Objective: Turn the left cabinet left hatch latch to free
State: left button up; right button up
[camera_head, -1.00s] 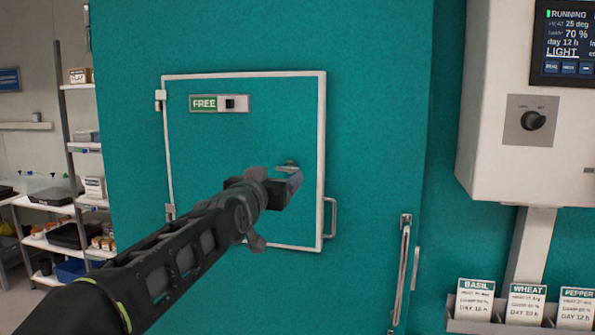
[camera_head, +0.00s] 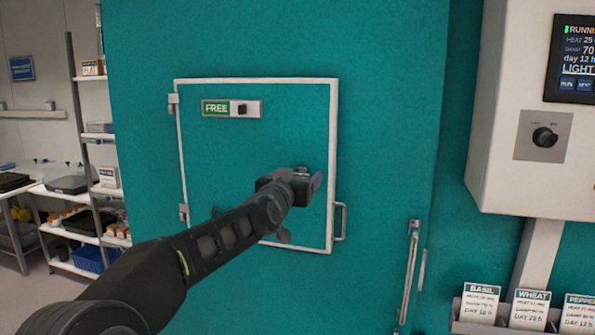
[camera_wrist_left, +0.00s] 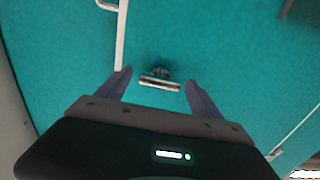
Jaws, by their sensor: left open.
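The hatch (camera_head: 215,165) is a teal panel with a white frame on the teal cabinet side (camera_head: 385,130). A slide plate (camera_head: 232,108) near its top shows a green "FREE" label with a dark knob to its right. The latch, a small metal handle (camera_wrist_left: 160,82), sits between the fingers of my left gripper (camera_wrist_left: 157,88) in the left wrist view, with gaps on both sides. In the head view my left gripper (camera_head: 305,182) is in front of the hatch's right part and mostly hides the latch. My right gripper is not in view.
A pull handle (camera_head: 341,222) is at the hatch's right edge, and a long vertical handle (camera_head: 409,270) is further right. A white control box (camera_head: 500,165) and a card rack (camera_head: 485,327) are at right. Shelves (camera_head: 90,185) stand at left.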

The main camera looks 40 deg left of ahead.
pick_arm(q)
jog(key=c, duration=1.4)
